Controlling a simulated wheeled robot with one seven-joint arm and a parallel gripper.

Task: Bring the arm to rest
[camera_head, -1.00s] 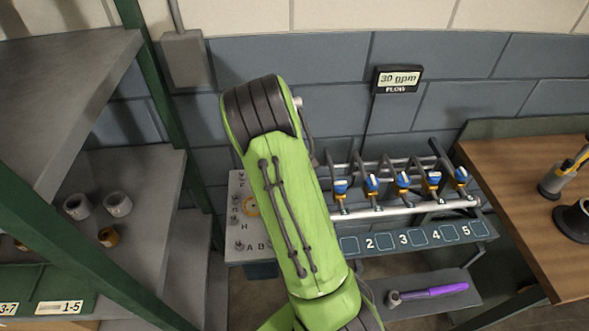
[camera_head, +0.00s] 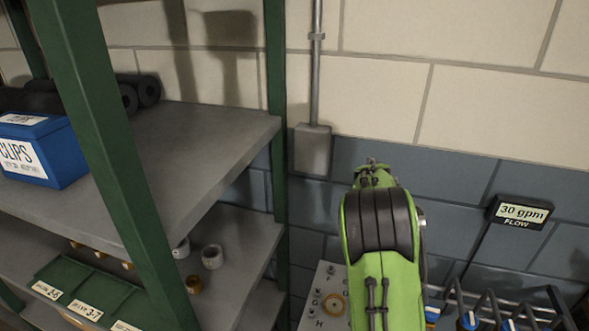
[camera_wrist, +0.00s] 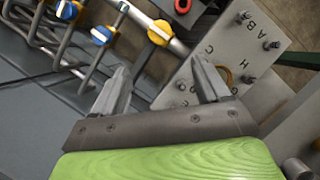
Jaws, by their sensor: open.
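My green arm (camera_head: 383,285) rises from the bottom of the head view, right of the shelf unit and in front of the block wall. My gripper is hidden behind the arm in that view. In the wrist view my gripper (camera_wrist: 163,82) is open, its two grey fingers apart with nothing between them. Beyond the fingers are a pipe manifold (camera_wrist: 158,30) with blue and yellow valves and a grey lettered plate (camera_wrist: 262,32) with pegs and a brass ring. The fingers appear clear of both.
A green-posted shelf unit (camera_head: 195,145) stands close on the left, with a blue clips box (camera_head: 42,155), a white fitting (camera_head: 212,256) and green bins on it. A flow display (camera_head: 522,212) reading 30 gpm hangs on the wall at right. A grey conduit box (camera_head: 312,150) is on the wall.

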